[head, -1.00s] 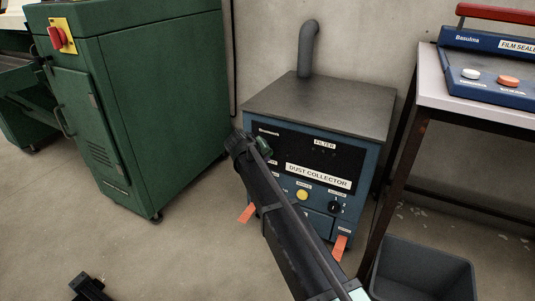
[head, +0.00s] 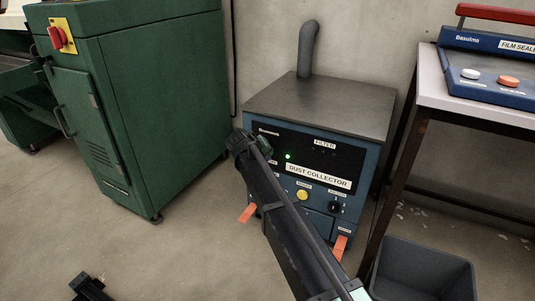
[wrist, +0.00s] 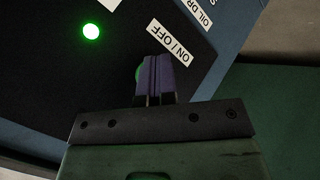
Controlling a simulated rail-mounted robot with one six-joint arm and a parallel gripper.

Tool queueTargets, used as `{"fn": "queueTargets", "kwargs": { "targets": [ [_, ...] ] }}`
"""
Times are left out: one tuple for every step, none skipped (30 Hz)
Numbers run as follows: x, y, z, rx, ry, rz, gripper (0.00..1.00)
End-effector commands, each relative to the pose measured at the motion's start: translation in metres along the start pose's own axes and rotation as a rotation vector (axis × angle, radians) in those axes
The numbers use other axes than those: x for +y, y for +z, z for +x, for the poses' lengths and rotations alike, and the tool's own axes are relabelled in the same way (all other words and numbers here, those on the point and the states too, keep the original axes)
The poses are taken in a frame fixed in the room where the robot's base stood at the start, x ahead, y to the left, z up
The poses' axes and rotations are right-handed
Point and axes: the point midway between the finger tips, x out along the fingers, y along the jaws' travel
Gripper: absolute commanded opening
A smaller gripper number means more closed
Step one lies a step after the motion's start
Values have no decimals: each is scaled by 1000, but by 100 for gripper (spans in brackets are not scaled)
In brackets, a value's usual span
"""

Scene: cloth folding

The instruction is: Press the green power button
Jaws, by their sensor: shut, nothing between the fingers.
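The dust collector (head: 319,176) is a blue cabinet with a black front panel, standing against the wall in the head view. My arm crosses in front of its left side and hides the power button there. In the wrist view, a sliver of the green power button (wrist: 138,73) shows beside the fingers, below the ON/OFF label (wrist: 170,42). My gripper (wrist: 157,62) is shut and empty, its fingertips over the button and covering most of it. I cannot tell whether they touch it. A green indicator light (head: 288,156) is lit on the panel and glows in the wrist view (wrist: 91,31).
A yellow button (head: 302,195) and black knob (head: 335,207) sit lower on the panel. A green machine cabinet (head: 150,105) stands at left. At right are a table (head: 470,106) with a film sealer (head: 490,85) and a grey bin (head: 424,275). Floor between is clear.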

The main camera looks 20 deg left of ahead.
Motion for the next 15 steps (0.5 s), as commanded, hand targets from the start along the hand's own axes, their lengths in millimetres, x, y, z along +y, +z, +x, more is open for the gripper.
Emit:
{"fn": "queueTargets", "kwargs": {
  "targets": [
    [-1, 2, -2, 0, 0, 0, 0],
    [-2, 2, -2, 0, 0, 0, 0],
    [-2, 4, -4, 0, 1, 0, 0],
    [-3, 4, -4, 0, 1, 0, 0],
    [-3, 4, -4, 0, 1, 0, 0],
    [-3, 4, -4, 0, 1, 0, 0],
    [-3, 4, -4, 0, 1, 0, 0],
    [-3, 4, -4, 0, 1, 0, 0],
    [-3, 4, -4, 0, 1, 0, 0],
    [-3, 4, -4, 0, 1, 0, 0],
    [-3, 4, -5, 0, 0, 0, 0],
    [-4, 5, -6, 0, 0, 0, 0],
    [-5, 6, -7, 0, 0, 0, 0],
    [-6, 7, -8, 0, 0, 0, 0],
    [-8, 9, -11, 0, 0, 0, 0]
  ]
}}
